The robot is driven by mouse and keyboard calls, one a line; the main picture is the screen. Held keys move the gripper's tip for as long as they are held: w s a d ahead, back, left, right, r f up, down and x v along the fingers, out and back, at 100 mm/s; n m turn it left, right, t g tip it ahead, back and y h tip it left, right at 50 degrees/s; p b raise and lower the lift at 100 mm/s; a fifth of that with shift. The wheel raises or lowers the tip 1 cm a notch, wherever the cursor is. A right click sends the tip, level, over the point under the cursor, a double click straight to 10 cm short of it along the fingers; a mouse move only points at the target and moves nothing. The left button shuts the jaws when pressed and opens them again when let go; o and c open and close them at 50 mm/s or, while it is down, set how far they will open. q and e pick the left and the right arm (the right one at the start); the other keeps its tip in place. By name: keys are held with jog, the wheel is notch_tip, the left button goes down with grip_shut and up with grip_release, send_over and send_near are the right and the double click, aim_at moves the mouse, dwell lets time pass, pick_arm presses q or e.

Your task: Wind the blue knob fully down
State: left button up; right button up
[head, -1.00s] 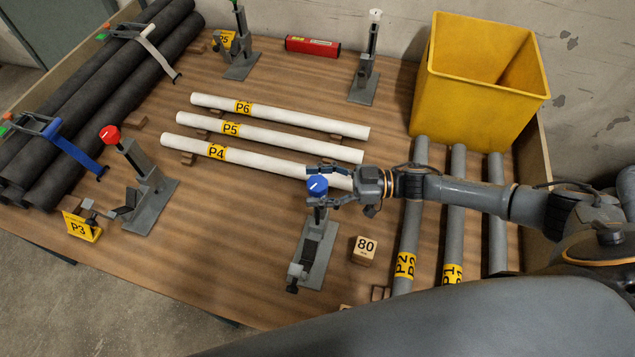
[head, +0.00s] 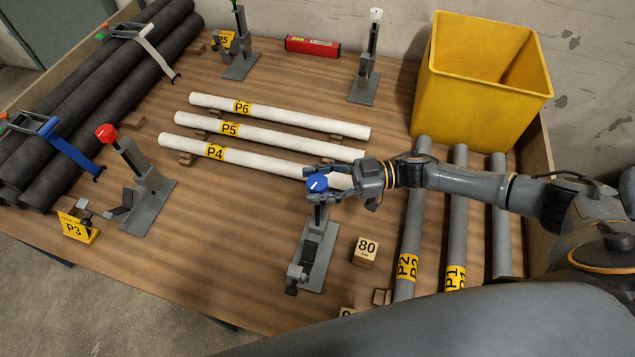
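The blue knob (head: 317,183) sits on top of a grey clamp stand (head: 318,252) near the middle of the table. A white mark shows on the knob's top. My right gripper (head: 326,181) reaches in from the right at knob height, with its fingers around the knob. The far finger passes behind the knob and the near finger is on its right front side. Whether both fingers press on the knob is too small to tell. My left gripper is out of view.
White pipes P6 (head: 290,115), P5 (head: 280,138) and P4 (head: 270,165) lie behind the stand. A block marked 80 (head: 365,251) stands just right of it. Grey pipes (head: 456,220) and a yellow bin (head: 468,95) are on the right. A red-knob stand (head: 148,190) is at left.

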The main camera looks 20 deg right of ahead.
jog(key=shift+o, duration=0.5)
jog(key=shift+d, duration=0.25)
jog(key=s+d, duration=0.2)
jog(key=d, duration=0.9)
jog(key=shift+d, duration=0.2)
